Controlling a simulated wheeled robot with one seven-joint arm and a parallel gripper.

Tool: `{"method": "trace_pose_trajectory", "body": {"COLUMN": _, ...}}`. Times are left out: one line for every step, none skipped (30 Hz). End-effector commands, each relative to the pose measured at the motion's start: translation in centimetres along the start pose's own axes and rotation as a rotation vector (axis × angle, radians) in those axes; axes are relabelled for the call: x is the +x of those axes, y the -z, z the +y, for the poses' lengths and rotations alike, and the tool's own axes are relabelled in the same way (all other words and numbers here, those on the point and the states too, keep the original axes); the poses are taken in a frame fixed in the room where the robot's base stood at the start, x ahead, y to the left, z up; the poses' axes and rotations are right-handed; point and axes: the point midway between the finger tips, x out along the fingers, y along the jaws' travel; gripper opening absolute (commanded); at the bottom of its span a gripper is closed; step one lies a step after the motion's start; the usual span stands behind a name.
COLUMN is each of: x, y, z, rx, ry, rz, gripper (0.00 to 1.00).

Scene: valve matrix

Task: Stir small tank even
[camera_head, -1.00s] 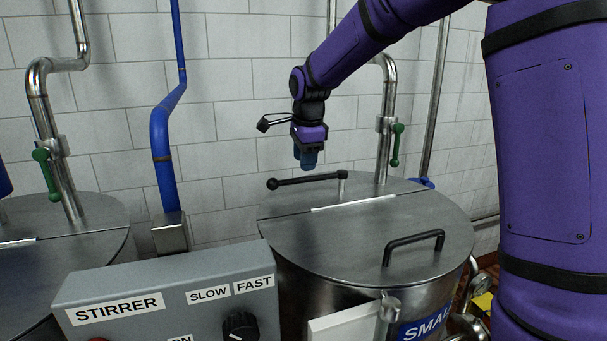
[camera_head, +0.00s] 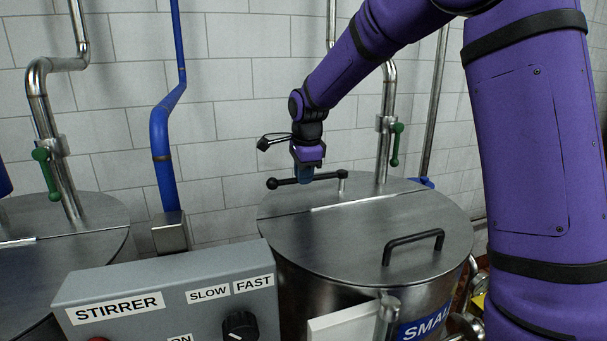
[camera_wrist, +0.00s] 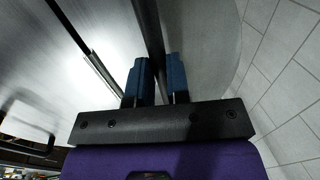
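The small tank (camera_head: 350,240) is a round steel vessel with a flat lid and a partly hidden blue label reading "SMAL". A black bar handle with a ball end (camera_head: 272,183) lies across the back of its lid, joined to a short upright post (camera_head: 342,181). My gripper (camera_head: 305,176) is over this bar, pointing down, with its blue fingers at bar height. In the wrist view the dark bar (camera_wrist: 148,25) runs between the two blue fingers (camera_wrist: 158,80). Whether they press on it cannot be told. A grey stirrer box (camera_head: 175,285) has a black SLOW/FAST knob (camera_head: 240,326).
A black lid handle (camera_head: 413,245) rises at the lid's front right. Steel pipes with a green valve lever (camera_head: 397,145) stand behind the tank. A blue pipe (camera_head: 162,150) and another tank (camera_head: 85,225) are at left. The tiled wall is close behind.

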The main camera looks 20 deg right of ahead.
Motion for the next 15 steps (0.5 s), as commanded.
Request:
{"method": "trace_pose_trajectory", "body": {"x": 0.0, "y": 0.0, "z": 0.0, "rx": 0.0, "ry": 0.001, "rz": 0.0, "gripper": 0.0}}
{"method": "trace_pose_trajectory", "body": {"x": 0.0, "y": 0.0, "z": 0.0, "rx": 0.0, "ry": 0.001, "rz": 0.0, "gripper": 0.0}}
{"method": "trace_pose_trajectory", "body": {"x": 0.0, "y": 0.0, "z": 0.0, "rx": -0.002, "ry": 0.001, "rz": 0.0, "gripper": 0.0}}
{"method": "trace_pose_trajectory", "body": {"x": 0.0, "y": 0.0, "z": 0.0, "rx": -0.003, "ry": 0.001, "rz": -0.001, "gripper": 0.0}}
{"method": "trace_pose_trajectory", "body": {"x": -0.1, "y": 0.0, "z": 0.1, "rx": -0.006, "ry": 0.001, "rz": -0.001, "gripper": 0.0}}
{"method": "trace_pose_trajectory", "body": {"x": -0.1, "y": 0.0, "z": 0.1, "rx": -0.012, "ry": 0.001, "rz": -0.002, "gripper": 0.0}}
{"method": "trace_pose_trajectory", "body": {"x": -0.1, "y": 0.0, "z": 0.2, "rx": -0.017, "ry": 0.001, "rz": -0.004, "gripper": 0.0}}
{"method": "trace_pose_trajectory", "body": {"x": -0.1, "y": 0.0, "z": 0.3, "rx": -0.023, "ry": 0.001, "rz": -0.005, "gripper": 0.0}}
{"method": "trace_pose_trajectory", "body": {"x": -0.1, "y": 0.0, "z": 0.4, "rx": -0.034, "ry": 0.001, "rz": -0.008, "gripper": 0.0}}
{"method": "trace_pose_trajectory", "body": {"x": -0.2, "y": 0.0, "z": 0.5, "rx": -0.045, "ry": 0.001, "rz": -0.01, "gripper": 0.0}}
{"method": "trace_pose_trajectory", "body": {"x": -0.2, "y": 0.0, "z": 0.6, "rx": -0.056, "ry": 0.002, "rz": -0.012, "gripper": 0.0}}
{"method": "trace_pose_trajectory", "body": {"x": -0.3, "y": 0.1, "z": 0.8, "rx": -0.076, "ry": 0.002, "rz": -0.016, "gripper": 0.0}}
{"method": "trace_pose_trajectory", "body": {"x": -0.3, "y": 0.1, "z": 1.0, "rx": -0.092, "ry": 0.002, "rz": -0.019, "gripper": 0.0}}
{"method": "trace_pose_trajectory", "body": {"x": -0.3, "y": 0.1, "z": 1.2, "rx": -0.109, "ry": 0.001, "rz": -0.022, "gripper": 0.0}}
{"method": "trace_pose_trajectory", "body": {"x": -0.3, "y": 0.2, "z": 1.5, "rx": -0.135, "ry": 0.001, "rz": -0.028, "gripper": 0.0}}
